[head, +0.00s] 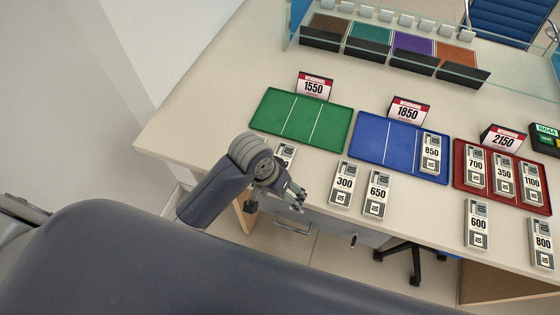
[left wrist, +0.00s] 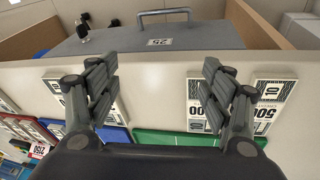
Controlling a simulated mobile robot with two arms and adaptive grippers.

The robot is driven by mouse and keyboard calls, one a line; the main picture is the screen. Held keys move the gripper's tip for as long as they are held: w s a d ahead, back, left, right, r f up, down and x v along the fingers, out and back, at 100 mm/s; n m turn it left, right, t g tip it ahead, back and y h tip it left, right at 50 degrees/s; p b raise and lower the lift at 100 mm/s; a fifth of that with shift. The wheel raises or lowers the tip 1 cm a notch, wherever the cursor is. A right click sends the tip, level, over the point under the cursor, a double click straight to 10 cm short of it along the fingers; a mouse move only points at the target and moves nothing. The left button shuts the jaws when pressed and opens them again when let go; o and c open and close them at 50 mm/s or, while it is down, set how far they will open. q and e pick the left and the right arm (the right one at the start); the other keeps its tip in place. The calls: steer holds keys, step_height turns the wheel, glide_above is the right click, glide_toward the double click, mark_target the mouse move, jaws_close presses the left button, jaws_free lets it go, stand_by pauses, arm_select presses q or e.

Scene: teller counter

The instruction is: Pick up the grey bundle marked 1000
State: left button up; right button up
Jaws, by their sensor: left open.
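My left gripper (head: 297,197) hangs by the counter's front edge in the head view. In the left wrist view the gripper (left wrist: 157,70) is open, with nothing between its fingers. A pale grey bundle whose number ends in 000 (left wrist: 196,108) lies on the counter there, partly covered by the right-hand finger; its first digit is hidden. A bundle (head: 284,154) behind my left wrist shows only its upper part in the head view, its number mostly covered. My right gripper is not in view.
A bundle marked 500 (left wrist: 265,103) lies beside it. Bundles marked 300 (head: 343,184) and 650 (head: 376,194) lie to the right. Green (head: 262,113), blue (head: 372,125) and red (head: 458,178) trays stand behind. A drawer with a handle (left wrist: 164,13) sits below the counter edge.

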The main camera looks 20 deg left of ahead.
arm_select(q)
steer(key=w+g, duration=0.1)
steer(key=w, duration=0.4)
steer(key=n+g+y, duration=0.1)
steer(key=n+y, duration=0.1)
glide_toward(282, 152)
steer(key=s+d+r, duration=0.2)
steer(key=s, duration=0.2)
steer(key=f, duration=0.5)
steer(key=shift+a+f+p, duration=0.15)
steer(key=shift+a+p, duration=0.15)
steer(key=shift+p, duration=0.05)
steer(key=f, duration=0.2)
steer(key=f+p, duration=0.1)
steer(key=f, duration=0.1)
steer(key=shift+a, duration=0.25)
steer(key=shift+f, duration=0.65)
steer(key=c, duration=1.2)
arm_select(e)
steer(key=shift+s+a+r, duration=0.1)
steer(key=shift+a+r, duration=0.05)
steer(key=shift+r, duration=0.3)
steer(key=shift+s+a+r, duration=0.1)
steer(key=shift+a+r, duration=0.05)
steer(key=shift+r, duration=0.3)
